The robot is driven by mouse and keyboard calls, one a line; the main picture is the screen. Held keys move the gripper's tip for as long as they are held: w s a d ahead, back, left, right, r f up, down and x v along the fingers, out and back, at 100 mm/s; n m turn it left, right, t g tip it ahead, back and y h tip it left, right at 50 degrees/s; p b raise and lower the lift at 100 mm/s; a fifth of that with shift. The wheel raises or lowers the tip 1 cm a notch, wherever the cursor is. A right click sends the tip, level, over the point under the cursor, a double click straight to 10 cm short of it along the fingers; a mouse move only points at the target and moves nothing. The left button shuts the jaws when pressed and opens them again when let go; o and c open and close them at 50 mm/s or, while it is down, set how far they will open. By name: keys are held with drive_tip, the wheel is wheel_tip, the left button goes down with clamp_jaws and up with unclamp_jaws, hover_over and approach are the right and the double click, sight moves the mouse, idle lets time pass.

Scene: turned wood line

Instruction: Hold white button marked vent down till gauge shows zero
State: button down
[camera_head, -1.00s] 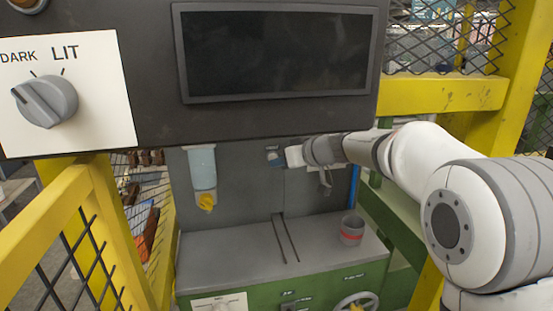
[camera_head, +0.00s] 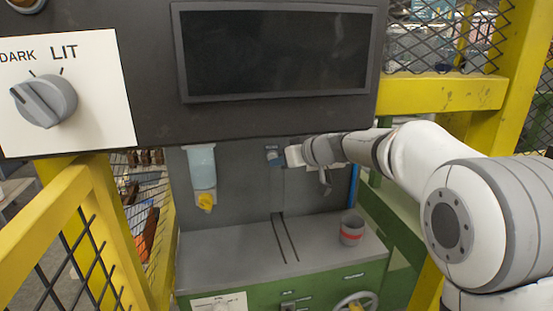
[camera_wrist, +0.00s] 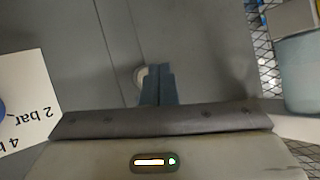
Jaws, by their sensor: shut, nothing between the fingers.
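My gripper (camera_wrist: 158,85) is shut, its blue-grey fingers together with nothing between them. In the wrist view the fingertips are over a grey panel, beside and partly in front of a small pale round button (camera_wrist: 138,76). Its lettering does not show, and I cannot tell whether the fingers touch it or whether it is pressed. In the head view my gripper (camera_head: 275,156) is at the back wall of the machine, too small for contact to be judged. No gauge needle is readable in either view.
A white plate (camera_wrist: 35,85) marked "2 bar" with a blue part is beside the gripper. A pale bottle with a yellow tip (camera_head: 202,170) hangs left on the wall. A grey cup with a red band (camera_head: 352,230) stands on the bench. Yellow guard rails (camera_head: 440,95) flank the opening.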

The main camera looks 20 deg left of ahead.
drive_tip(key=shift+w+a+b, duration=0.1)
drive_tip(key=shift+b, duration=0.2)
idle(0.6)
drive_tip(key=shift+w+a, duration=0.15)
drive_tip(key=shift+w, duration=0.05)
drive_tip(key=shift+w+a+b, duration=0.15)
drive_tip(key=shift+w+b, duration=0.15)
idle(0.7)
drive_tip(key=shift+s, duration=0.1)
idle(3.5)
drive_tip(key=shift+s+d+b, duration=0.4)
drive_tip(key=shift+s+b, duration=0.2)
drive_tip(key=shift+b, duration=0.35)
